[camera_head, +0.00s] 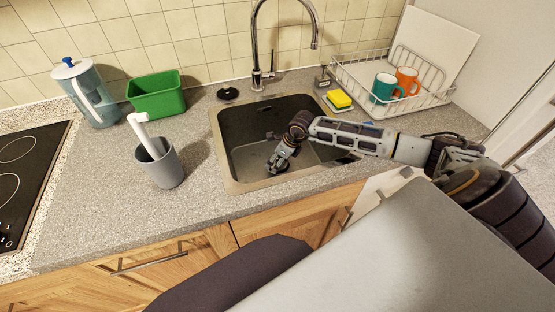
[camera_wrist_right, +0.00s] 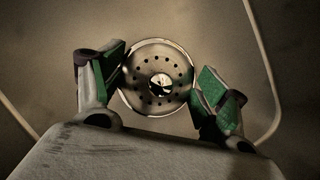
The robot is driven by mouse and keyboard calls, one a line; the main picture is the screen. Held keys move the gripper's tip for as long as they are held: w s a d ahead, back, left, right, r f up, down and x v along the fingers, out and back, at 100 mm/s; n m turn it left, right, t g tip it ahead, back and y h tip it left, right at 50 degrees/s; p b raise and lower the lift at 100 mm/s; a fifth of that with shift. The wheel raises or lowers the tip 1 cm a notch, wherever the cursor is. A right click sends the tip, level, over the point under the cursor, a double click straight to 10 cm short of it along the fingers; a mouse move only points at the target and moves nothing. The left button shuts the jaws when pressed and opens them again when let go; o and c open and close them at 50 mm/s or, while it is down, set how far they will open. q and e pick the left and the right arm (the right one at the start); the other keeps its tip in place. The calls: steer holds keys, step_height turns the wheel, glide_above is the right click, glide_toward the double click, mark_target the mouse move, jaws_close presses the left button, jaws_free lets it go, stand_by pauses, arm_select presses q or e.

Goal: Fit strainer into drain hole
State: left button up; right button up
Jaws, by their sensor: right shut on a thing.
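The strainer (camera_wrist_right: 146,62) is a round metal disc with a ring of small holes and a bright centre. In the right wrist view it sits between the two green-padded fingers of my right gripper (camera_wrist_right: 160,84), which is shut on it by its rim. In the head view my right gripper (camera_head: 278,164) reaches down into the sink (camera_head: 241,187), low over the basin floor. The drain hole cannot be made out; the strainer and gripper cover that area. Whether the strainer touches the basin floor cannot be told. My left gripper is not in view.
The faucet (camera_head: 256,77) stands behind the sink. A dark round disc (camera_head: 228,94) lies on the counter at the back left. A grey cup (camera_head: 160,168) and green bin (camera_head: 157,97) stand left. A sponge (camera_head: 339,98) and dish rack (camera_head: 437,99) are right.

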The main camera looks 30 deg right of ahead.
steer(key=shift+f, duration=0.25)
stand_by(0.5)
steer(key=o, duration=1.1)
steer(key=shift+v, duration=1.1)
steer(key=v, duration=0.9)
steer(key=shift+r, duration=0.4)
steer(key=shift+s, duration=0.15)
steer(key=shift+r, duration=0.1)
step_height(320, 180, up, 9)
steer(key=p, duration=0.8)
steer(key=shift+p, duration=0.4)
